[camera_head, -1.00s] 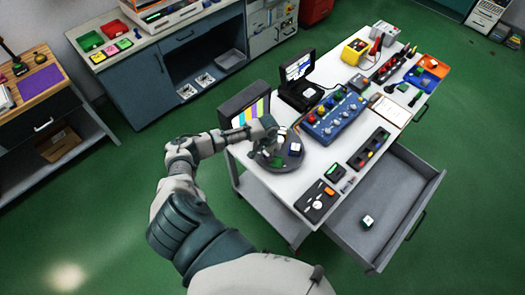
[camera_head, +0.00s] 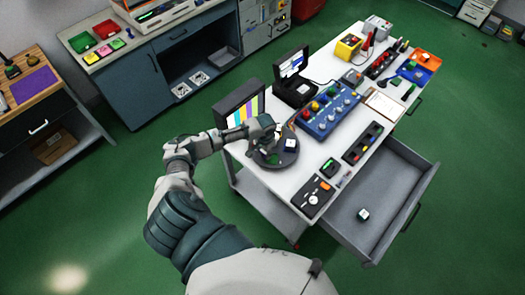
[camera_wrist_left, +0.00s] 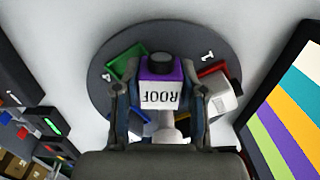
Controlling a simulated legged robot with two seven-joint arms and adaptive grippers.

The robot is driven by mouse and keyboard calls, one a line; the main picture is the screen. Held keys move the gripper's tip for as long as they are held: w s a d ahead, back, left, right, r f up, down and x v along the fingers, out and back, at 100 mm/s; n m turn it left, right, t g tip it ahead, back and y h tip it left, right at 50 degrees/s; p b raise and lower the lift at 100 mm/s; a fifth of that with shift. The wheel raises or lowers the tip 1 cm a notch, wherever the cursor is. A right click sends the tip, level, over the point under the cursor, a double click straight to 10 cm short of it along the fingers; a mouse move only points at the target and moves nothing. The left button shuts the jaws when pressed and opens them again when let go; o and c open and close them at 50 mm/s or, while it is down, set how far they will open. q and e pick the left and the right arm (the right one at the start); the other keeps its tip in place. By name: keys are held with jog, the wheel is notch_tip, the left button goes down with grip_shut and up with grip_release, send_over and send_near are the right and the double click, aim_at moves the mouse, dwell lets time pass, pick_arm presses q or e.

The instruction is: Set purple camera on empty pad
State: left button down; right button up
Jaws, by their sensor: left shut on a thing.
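In the left wrist view, my left gripper (camera_wrist_left: 158,95) is shut on the purple camera (camera_wrist_left: 160,70), which has a black lens and a white label reading ROOF. Under it is a round dark grey turntable (camera_wrist_left: 108,45) with coloured pads and numbers. A green pad (camera_wrist_left: 124,62) near the 4 looks bare where it shows. A white camera (camera_wrist_left: 217,97) sits at the red pad (camera_wrist_left: 213,68) near the 1. Blue and yellow parts are mostly hidden by the gripper. In the head view, my left gripper (camera_head: 266,140) is over the turntable (camera_head: 288,157) and hides the purple camera. I cannot tell whether the purple camera touches a pad.
A monitor with colour bars (camera_head: 240,115) stands close beside the turntable. A blue control box (camera_head: 327,112) and a black panel (camera_head: 312,197) are on the white table. An open drawer (camera_head: 390,205) holds a small white-and-green item (camera_head: 363,214).

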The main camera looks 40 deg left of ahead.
pick_arm(q)
jog(key=shift+d+f, duration=0.1)
jog(key=shift+f, duration=0.15)
jog(key=shift+a+f, duration=0.3)
jog(key=shift+a, duration=0.25)
jog(key=c, duration=0.6)
grip_release()
jog(key=shift+a+f, duration=0.1)
jog(key=shift+a, duration=0.2)
jog(key=shift+d, duration=0.3)
jog(key=shift+d+r, duration=0.15)
jog(key=shift+r, duration=0.25)
notch_tip(320, 180, up, 7)
jog(key=shift+d+f, duration=0.1)
jog(key=r, duration=0.2)
jog(key=a+r, duration=0.1)
jog(key=r, duration=0.1)
jog(key=shift+a, duration=0.2)
jog(key=shift+d+r, duration=0.25)
jog(key=shift+d, duration=0.35)
pick_arm(e)
jog(key=shift+f, duration=0.1)
